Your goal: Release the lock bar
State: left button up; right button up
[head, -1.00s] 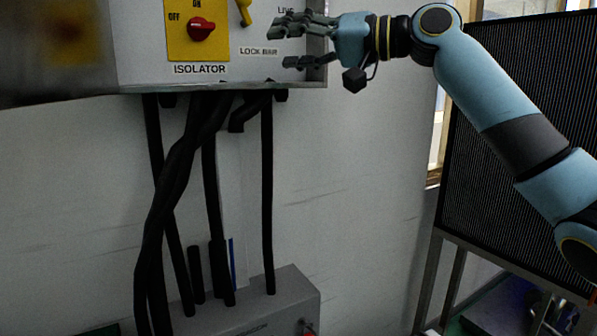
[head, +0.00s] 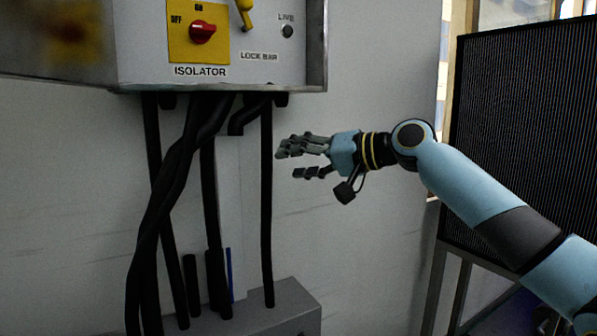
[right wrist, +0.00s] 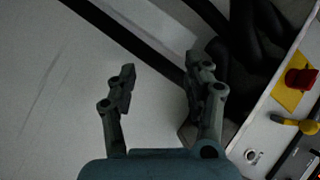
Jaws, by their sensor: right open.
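The lock bar shows as a yellow handle (head: 244,12) on the grey control box (head: 285,75), cut off by the top edge of the head view. Its LOCK BAR label (head: 259,56) sits below it. The yellow handle also shows in the right wrist view (right wrist: 297,124), at the right edge. My right gripper (head: 286,164) is below the box's lower right corner, fingers pointing left, open and empty. It is apart from the handle; its open fingers also show in the right wrist view (right wrist: 162,68). My left gripper is not in view.
A red isolator knob (head: 203,31) sits on a yellow plate left of the handle. A LIVE indicator (head: 287,31) is to its right. Black cables (head: 267,210) hang below the box, one just left of my right fingertips. A black ribbed panel (head: 520,140) stands at right.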

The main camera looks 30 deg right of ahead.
jog(key=shift+d+f, duration=0.1)
jog(key=shift+f, duration=0.5)
